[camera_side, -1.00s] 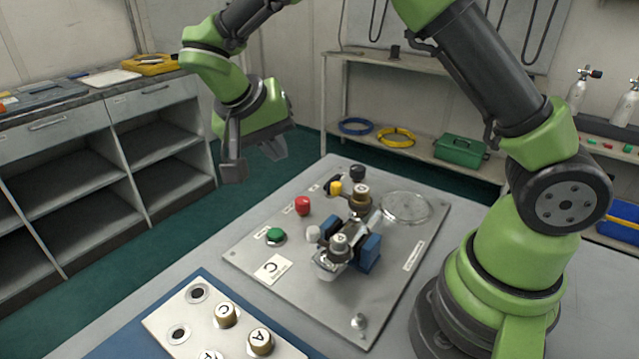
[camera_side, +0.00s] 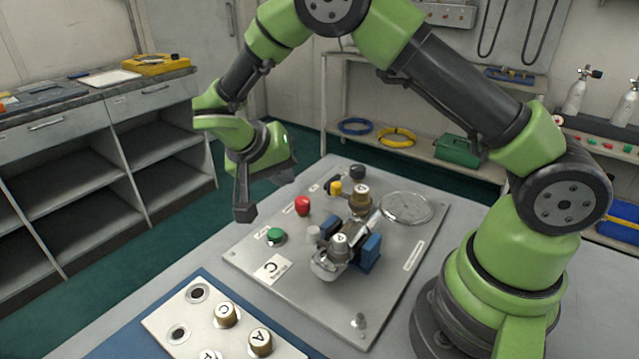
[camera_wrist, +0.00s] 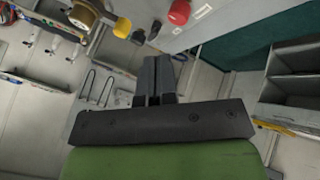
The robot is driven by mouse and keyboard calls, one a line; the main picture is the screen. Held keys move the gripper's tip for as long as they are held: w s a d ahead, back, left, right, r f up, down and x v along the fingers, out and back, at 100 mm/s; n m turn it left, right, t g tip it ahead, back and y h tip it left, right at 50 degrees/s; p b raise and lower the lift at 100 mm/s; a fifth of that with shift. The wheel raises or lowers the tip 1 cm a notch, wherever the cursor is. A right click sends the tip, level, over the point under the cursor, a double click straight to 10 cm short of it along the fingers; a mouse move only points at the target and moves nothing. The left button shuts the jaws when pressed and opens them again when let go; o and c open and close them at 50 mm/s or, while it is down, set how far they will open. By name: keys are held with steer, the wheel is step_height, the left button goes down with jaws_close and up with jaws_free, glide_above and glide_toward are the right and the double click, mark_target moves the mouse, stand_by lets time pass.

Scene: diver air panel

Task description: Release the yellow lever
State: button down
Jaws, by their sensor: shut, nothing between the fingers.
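The yellow lever (camera_side: 335,188) is a small yellow-capped piece on the grey panel (camera_side: 290,235), beside a black lever or knob (camera_side: 357,171) and a brass fitting (camera_side: 360,200). It also shows in the wrist view (camera_wrist: 122,28), near the top, next to a dark lever-like part (camera_wrist: 147,33). I cannot tell which position the lever is in. My gripper (camera_side: 244,212) hangs above the panel's left edge, left of the lever and apart from it. In the wrist view my gripper (camera_wrist: 156,62) has its fingers together, with nothing between them.
A red knob (camera_side: 303,205) stands between my gripper and the yellow lever. A green button (camera_side: 275,236), blue clamp blocks (camera_side: 366,252) and a round gauge (camera_side: 407,207) are also on the panel. A plate with capped fittings (camera_side: 215,325) lies in front.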

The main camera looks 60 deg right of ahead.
mark_target(341, 191)
steer(key=x, duration=0.6)
steer(key=shift+s+d+r, duration=0.15)
steer(key=shift+s+d, duration=1.2)
steer(key=shift+s, duration=0.05)
steer(key=shift+w+d+m+g, duration=0.15)
steer(key=shift+d+m+g, duration=0.3)
steer(key=shift+m, duration=0.25)
steer(key=shift+w+d+m+g, duration=0.1)
steer(key=shift+d+m+g, duration=0.35)
steer(key=shift+m, duration=0.25)
steer(key=d+m+g+y, duration=0.1)
steer(key=m, duration=0.1)
steer(key=shift+d+m, duration=0.3)
steer(key=shift+d, duration=0.05)
steer(key=m+g, duration=0.1)
steer(key=d+m+y, duration=0.1)
steer(key=shift+s+d+m+g, duration=0.2)
steer(key=shift+d+m+g, duration=0.1)
steer(key=shift+d+g, duration=0.1)
steer(key=m+y, duration=0.1)
steer(key=s+d+m+g, duration=0.1)
steer(key=m, duration=0.1)
steer(key=shift+d+y, duration=0.3)
steer(key=shift+y, duration=0.1)
steer(key=shift+w, duration=0.1)
steer(key=shift+a, duration=0.15)
